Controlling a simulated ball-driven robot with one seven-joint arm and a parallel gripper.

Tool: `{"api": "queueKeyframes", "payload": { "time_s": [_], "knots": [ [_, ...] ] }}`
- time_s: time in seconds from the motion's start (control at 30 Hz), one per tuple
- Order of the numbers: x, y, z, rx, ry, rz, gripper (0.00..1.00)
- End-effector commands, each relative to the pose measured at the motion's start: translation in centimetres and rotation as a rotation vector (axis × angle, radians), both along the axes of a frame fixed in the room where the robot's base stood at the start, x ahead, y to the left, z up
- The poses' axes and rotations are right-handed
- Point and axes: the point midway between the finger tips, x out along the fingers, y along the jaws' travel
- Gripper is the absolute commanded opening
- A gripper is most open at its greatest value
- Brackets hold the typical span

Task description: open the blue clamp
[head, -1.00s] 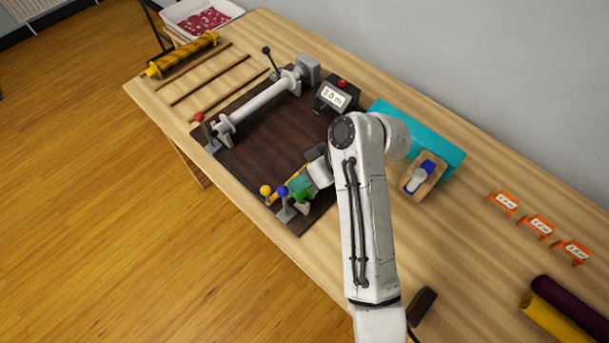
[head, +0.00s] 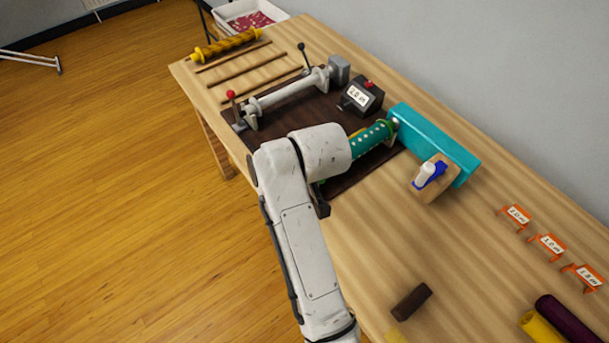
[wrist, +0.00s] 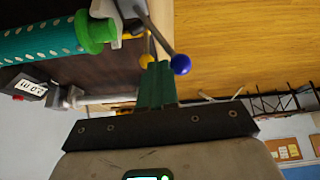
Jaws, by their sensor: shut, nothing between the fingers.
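The blue clamp shows in the wrist view as a grey lever (wrist: 160,36) with a blue ball knob (wrist: 181,63), running from a pale bracket (wrist: 130,9) at the top. My gripper (wrist: 158,68) has green fingers that are shut with nothing between them. In that picture its tips lie just left of the blue knob; I cannot tell whether they touch it. A yellow knob (wrist: 146,61) shows behind the fingertips. A dotted teal roll (wrist: 40,40) with a green end lies beside the bracket. In the head view my arm hides the clamp and my fingers.
The teal roll (head: 371,138) lies on the dark board, near a black counter box (head: 360,95) and a turquoise block (head: 440,145). A blue-and-white tool sits on a wooden block (head: 437,186). Levers with red (head: 230,94) and black (head: 301,46) knobs stand farther back. Right-hand tabletop is partly clear.

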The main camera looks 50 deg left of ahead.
Motion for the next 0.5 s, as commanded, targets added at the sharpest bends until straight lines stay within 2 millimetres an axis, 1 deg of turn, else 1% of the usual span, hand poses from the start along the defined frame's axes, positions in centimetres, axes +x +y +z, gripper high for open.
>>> {"api": "queueKeyframes", "payload": {
  "time_s": [0.03, 0.1, 0.3, 0.5],
  "knots": [
    [-0.8, 0.0, -0.1, -0.005, -0.038, 0.004, 0.0],
    [-1.6, 0.1, -0.4, -0.009, -0.092, 0.003, 0.0],
    [-3.2, 0.2, -1.1, -0.019, -0.219, 0.002, 0.0],
    [-4.2, 0.3, -1.7, -0.017, -0.212, 0.0, 0.0]
  ]
}}
